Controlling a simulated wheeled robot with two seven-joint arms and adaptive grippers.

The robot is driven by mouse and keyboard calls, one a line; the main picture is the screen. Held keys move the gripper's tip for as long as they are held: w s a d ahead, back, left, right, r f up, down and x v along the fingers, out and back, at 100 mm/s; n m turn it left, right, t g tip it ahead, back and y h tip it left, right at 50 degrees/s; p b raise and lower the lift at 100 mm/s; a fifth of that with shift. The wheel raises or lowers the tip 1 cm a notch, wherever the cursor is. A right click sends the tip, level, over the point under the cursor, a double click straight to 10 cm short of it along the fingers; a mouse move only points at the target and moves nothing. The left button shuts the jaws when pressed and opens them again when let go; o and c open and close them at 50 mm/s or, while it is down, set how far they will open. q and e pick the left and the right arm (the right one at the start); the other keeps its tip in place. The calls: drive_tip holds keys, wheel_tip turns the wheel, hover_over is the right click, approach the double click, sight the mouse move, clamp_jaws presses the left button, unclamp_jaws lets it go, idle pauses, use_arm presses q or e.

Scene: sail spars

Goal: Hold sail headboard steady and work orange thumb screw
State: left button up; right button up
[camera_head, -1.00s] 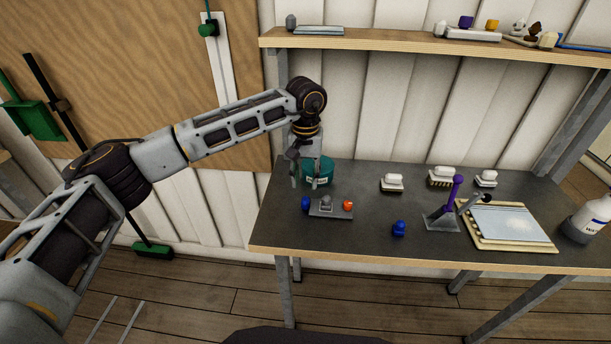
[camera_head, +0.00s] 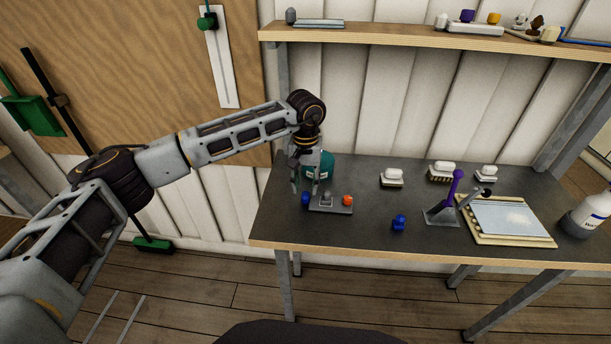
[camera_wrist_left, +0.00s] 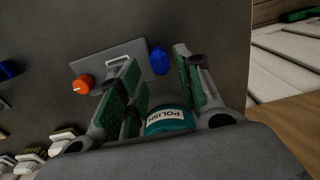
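The sail headboard is a flat grey plate (camera_head: 324,208) lying on the dark bench top. The orange thumb screw (camera_head: 348,200) stands at its right end, and a blue knob (camera_head: 305,199) is at its left end. My left gripper (camera_head: 302,187) is open and empty, pointing down just above the blue end. In the left wrist view the blue knob (camera_wrist_left: 159,60) shows in the gap between the spread fingers, and the orange screw (camera_wrist_left: 82,84) lies outside the left finger. I cannot tell whether a finger touches the plate. My right gripper is not in view.
A teal polish tin (camera_head: 320,164) stands close behind the gripper. A loose blue piece (camera_head: 399,222) and a purple-handled lever (camera_head: 454,190) are to the right. Brushes (camera_head: 392,178), a framed panel (camera_head: 510,222) and a bottle (camera_head: 594,215) stand farther right. A shelf (camera_head: 400,38) runs above.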

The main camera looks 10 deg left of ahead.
sight(306, 193)
use_arm(q)
drive_tip(key=shift+f, duration=1.85)
clamp_jaws()
drive_tip(key=shift+o, duration=0.7)
unclamp_jaws()
clamp_jaws()
idle(0.7)
